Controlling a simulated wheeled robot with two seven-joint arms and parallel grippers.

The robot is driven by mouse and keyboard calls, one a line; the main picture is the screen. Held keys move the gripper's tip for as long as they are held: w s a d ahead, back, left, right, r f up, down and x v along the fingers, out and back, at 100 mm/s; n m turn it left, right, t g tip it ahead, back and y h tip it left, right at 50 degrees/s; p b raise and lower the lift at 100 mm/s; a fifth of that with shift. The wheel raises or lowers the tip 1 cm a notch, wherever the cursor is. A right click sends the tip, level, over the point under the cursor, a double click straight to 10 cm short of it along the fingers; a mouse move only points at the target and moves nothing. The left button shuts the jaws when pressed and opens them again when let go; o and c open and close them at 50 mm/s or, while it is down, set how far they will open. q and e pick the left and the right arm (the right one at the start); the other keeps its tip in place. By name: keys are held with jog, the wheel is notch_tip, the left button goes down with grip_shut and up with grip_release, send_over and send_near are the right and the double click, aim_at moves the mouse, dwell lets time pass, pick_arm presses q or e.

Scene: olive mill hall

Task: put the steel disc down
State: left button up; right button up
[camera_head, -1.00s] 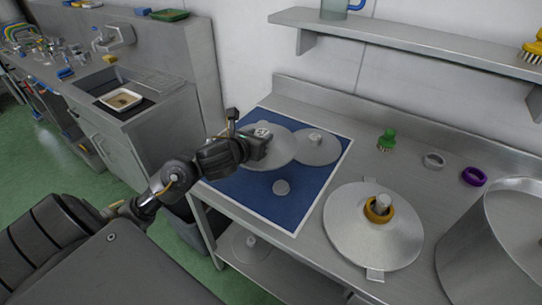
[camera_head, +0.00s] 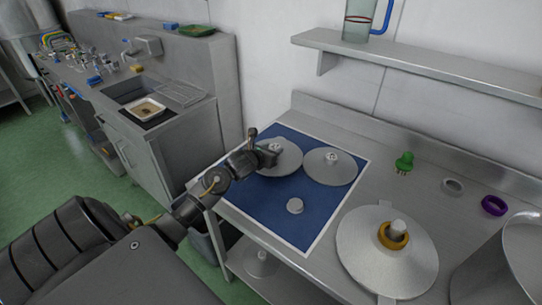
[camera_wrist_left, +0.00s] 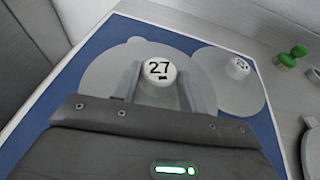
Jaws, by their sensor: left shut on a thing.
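The steel disc (camera_head: 287,163) is a flat grey round plate with a pale centre knob. The knob (camera_wrist_left: 158,72) is marked 27 in the left wrist view. My left gripper (camera_head: 268,154) is shut on this knob, with a finger on either side of it. The disc is over the far left part of the blue mat (camera_head: 262,207); I cannot tell whether it touches the mat. A second steel disc (camera_head: 331,168) lies on the mat just to its right and also shows in the left wrist view (camera_wrist_left: 230,90). My right gripper is out of view.
A large disc with an orange ring (camera_head: 393,236) is on the steel bench to the right. A green brush (camera_head: 404,163), a grey ring (camera_head: 453,186) and a purple ring (camera_head: 494,205) lie behind it.

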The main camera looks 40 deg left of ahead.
pick_arm(q)
jog(key=shift+w+a+f+p, duration=0.1)
jog(key=shift+f+p, duration=0.3)
jog(key=shift+f, duration=0.45)
jog(key=shift+w+a+f+p, duration=0.1)
jog(key=shift+f+p, duration=0.25)
jog(key=shift+f, duration=0.5)
jog(key=o, duration=0.8)
jog(key=shift+f, duration=0.25)
jog(key=o, duration=0.5)
jog(key=shift+r, duration=0.1)
jog(key=shift+c, duration=0.2)
